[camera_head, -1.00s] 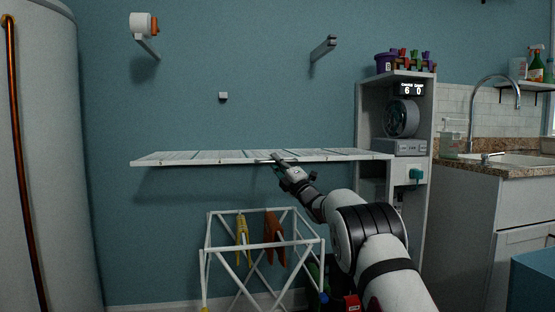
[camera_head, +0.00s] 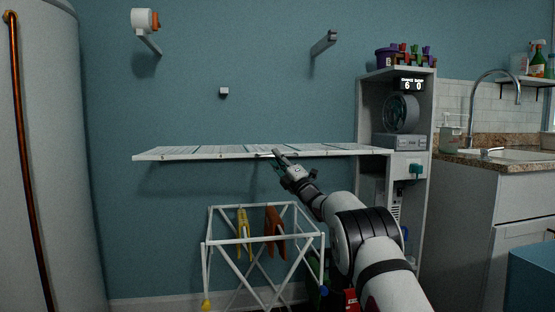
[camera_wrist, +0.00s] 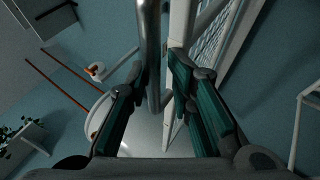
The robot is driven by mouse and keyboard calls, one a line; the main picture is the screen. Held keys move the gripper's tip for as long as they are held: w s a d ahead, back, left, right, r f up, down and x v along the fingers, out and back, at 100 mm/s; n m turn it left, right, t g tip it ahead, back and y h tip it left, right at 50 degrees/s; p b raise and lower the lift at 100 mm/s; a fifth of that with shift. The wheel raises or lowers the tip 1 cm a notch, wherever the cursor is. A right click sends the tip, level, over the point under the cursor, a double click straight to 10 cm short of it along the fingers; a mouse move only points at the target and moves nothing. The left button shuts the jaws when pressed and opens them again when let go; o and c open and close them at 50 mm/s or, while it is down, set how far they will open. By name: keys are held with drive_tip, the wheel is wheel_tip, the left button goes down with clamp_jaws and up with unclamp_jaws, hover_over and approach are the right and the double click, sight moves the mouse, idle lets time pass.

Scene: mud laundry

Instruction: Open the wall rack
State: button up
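The wall rack (camera_head: 200,154) is a white slatted panel standing out from the blue wall, lying about level. Its white frame and mesh (camera_wrist: 232,42) show at upper right in the wrist view. My gripper (camera_head: 276,154) is at the panel's front edge, near the middle. In the wrist view my gripper (camera_wrist: 157,72) has its two teal-padded fingers apart, one on each side of a grey metal bar (camera_wrist: 150,35) beside the rack's frame. The fingers look open around the bar; whether a pad touches it is hard to tell.
A white folding drying stand (camera_head: 264,242) with yellow and brown pieces on it is below the rack. A tall shelf unit (camera_head: 366,100) and sink counter (camera_head: 475,160) are right. A large pale cylinder (camera_head: 50,150) is left. Wall brackets (camera_head: 325,42) are above.

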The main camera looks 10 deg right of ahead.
drive_tip(key=shift+f, duration=0.1)
drive_tip(key=v, duration=1.2)
